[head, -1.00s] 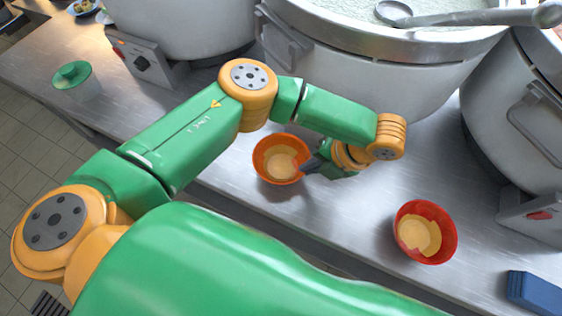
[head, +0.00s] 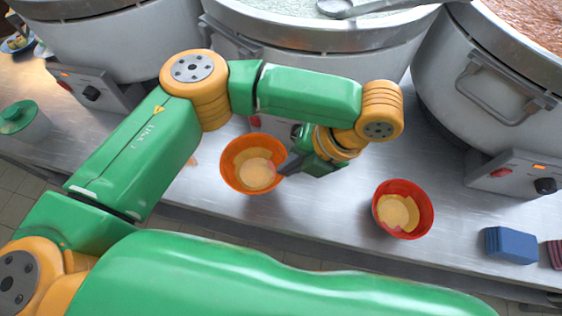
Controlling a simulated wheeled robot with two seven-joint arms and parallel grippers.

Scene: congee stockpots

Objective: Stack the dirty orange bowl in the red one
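The orange bowl (head: 231,178), with pale tan residue inside, is left of centre in the head view. My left gripper (head: 286,168) reaches down to its right side, and its dark fingers are shut on the bowl's right rim. The bowl seems held a little above the steel counter; the exact gap is hard to tell. The red bowl (head: 424,222), also with tan residue inside, stands upright on the counter to the right, apart from the orange bowl and the gripper. My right gripper is not in view.
Large steel stockpots (head: 320,60) line the back of the counter (head: 330,215). A blue block (head: 511,245) lies right of the red bowl, with a dark red one (head: 555,254) beside it. Counter between the bowls is clear.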

